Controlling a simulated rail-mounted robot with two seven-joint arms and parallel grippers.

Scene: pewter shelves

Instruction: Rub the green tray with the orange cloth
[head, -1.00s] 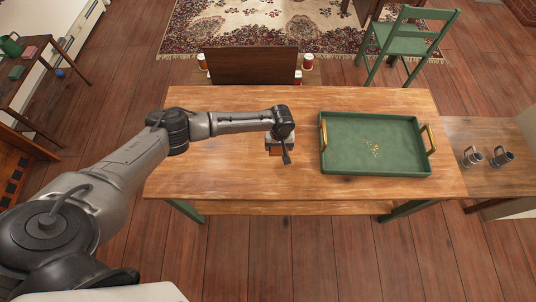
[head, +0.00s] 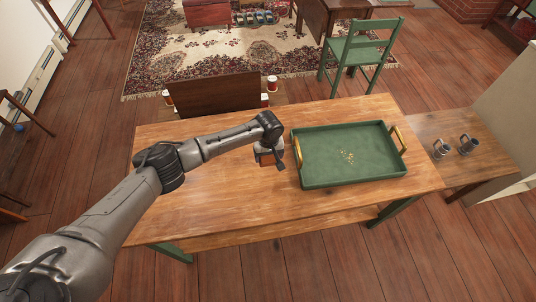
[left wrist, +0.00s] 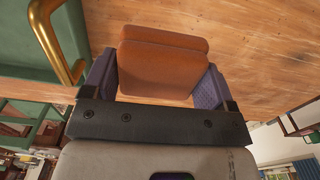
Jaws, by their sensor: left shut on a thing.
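The green tray (head: 325,172) lies on the wooden table, with a brass handle at each end and yellowish specks (head: 347,157) on its floor. My left gripper (head: 271,158) is just left of the tray, over the table. In the left wrist view, my left gripper (left wrist: 155,85) is shut on the folded orange cloth (left wrist: 160,72), which sits between its two fingers. The tray's green wall (left wrist: 22,45) and brass handle (left wrist: 55,45) show at the upper left of that view. In the head view the cloth is mostly hidden by the gripper. My right gripper is not in view.
The wooden table (head: 200,200) is bare left of the tray. Two metal mugs (head: 454,147) stand on a lower side table at the right. A green chair (head: 357,50) and a dark chair back (head: 215,100) stand beyond the table.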

